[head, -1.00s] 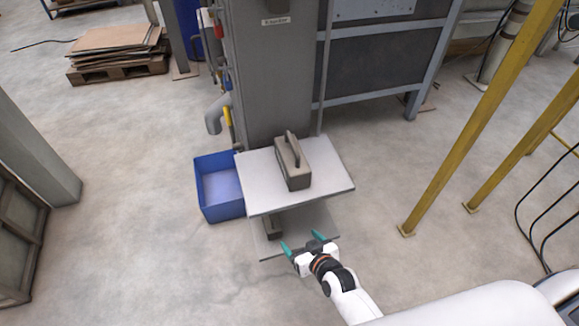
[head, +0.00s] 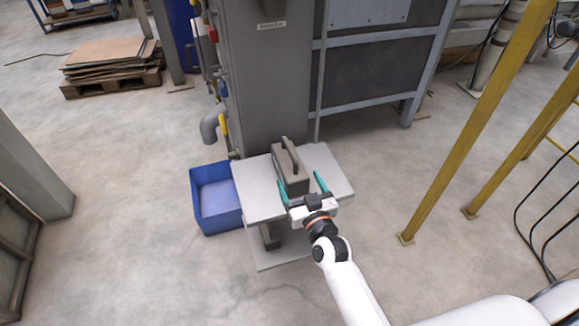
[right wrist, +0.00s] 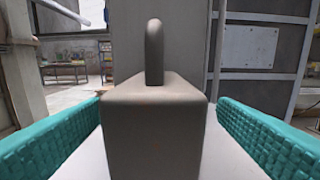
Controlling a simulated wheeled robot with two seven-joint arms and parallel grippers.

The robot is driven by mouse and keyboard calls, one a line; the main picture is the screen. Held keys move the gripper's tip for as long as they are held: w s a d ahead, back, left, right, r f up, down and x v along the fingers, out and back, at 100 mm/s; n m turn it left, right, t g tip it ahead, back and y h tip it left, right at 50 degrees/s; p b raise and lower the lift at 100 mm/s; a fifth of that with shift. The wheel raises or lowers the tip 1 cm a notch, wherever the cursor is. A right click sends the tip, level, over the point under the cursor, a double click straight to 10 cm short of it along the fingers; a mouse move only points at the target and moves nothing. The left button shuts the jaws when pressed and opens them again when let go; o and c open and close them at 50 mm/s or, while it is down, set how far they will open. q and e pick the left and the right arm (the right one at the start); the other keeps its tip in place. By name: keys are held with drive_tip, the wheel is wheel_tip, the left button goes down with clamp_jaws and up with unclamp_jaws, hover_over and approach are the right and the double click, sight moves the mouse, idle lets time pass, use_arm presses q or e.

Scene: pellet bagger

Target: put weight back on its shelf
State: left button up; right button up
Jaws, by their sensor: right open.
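A grey-brown block weight with a loop handle on top (head: 289,168) stands upright on the upper shelf (head: 325,170) of a two-level stand at the grey column. In the right wrist view the weight (right wrist: 153,120) fills the middle, its handle upright. My right gripper (head: 301,184) is open, with its teal fingers at the near end of the weight. In the right wrist view one finger shows on each side, with gaps between fingers and weight. The lower shelf (head: 285,254) is partly hidden under the upper one; a dark block (head: 270,237) shows there. My left gripper is not in view.
A blue bin (head: 215,198) stands on the floor left of the shelves. The grey column (head: 272,80) rises behind them. Yellow posts (head: 475,130) stand to the right. The floor in front is clear.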

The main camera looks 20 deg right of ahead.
sight(293, 169)
drive_tip(key=w, duration=0.5)
drive_tip(key=shift+a+p, duration=0.25)
drive_tip(key=shift+p, duration=0.05)
clamp_jaws()
drive_tip(key=shift+r, duration=0.3)
